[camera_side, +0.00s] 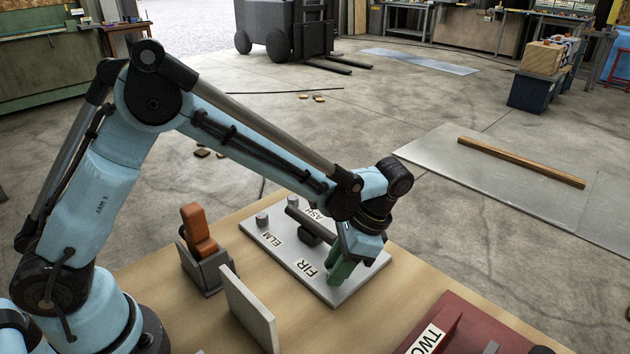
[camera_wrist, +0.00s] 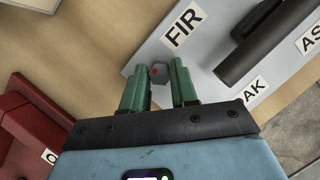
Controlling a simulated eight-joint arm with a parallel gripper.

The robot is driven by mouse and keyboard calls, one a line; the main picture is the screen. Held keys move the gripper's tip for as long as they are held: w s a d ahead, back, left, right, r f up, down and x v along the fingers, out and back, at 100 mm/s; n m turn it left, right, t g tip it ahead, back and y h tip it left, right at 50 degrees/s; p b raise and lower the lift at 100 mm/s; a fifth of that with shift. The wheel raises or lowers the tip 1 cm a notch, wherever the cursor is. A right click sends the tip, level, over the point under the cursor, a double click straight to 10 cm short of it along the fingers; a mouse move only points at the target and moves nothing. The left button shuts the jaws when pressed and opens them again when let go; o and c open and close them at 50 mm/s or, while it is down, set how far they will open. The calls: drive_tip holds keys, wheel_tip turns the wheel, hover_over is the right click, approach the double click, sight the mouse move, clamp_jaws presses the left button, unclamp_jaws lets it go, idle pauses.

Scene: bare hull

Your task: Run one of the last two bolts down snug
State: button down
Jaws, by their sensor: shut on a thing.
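A pale grey plate (camera_side: 290,265) lies on the wooden table, labelled ELM, ASH and FIR; it also shows in the wrist view (camera_wrist: 215,35). My gripper (camera_side: 342,270) reaches down to its near right part. How far the bolt is down cannot be told. Grey bolt heads stand by the ELM label (camera_side: 262,219) and at the plate's far edge (camera_side: 292,200).
A dark handle-like bar (camera_side: 308,226) rises from the plate close to my gripper. An orange piece (camera_side: 198,228) sits in a grey holder left of the plate. A grey upright panel (camera_side: 250,312) and a red box (camera_side: 470,330) stand in front.

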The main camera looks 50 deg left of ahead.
drive_tip(key=shift+m, duration=0.3)
drive_tip(key=c, duration=0.9)
unclamp_jaws()
drive_tip(key=shift+o, duration=0.2)
drive_tip(key=v, duration=1.2)
drive_tip(key=shift+s, duration=0.1)
drive_tip(key=s+a+n+t+h, duration=0.2)
drive_tip(key=s+a+n+t, duration=0.6)
drive_tip(key=a, duration=0.6)
drive_tip(key=s+t, duration=0.2)
drive_tip(key=shift+s+a+r+t+h, duration=0.25)
drive_tip(key=shift+a+r+t+h, duration=0.1)
drive_tip(key=shift+a+t+h, duration=0.05)
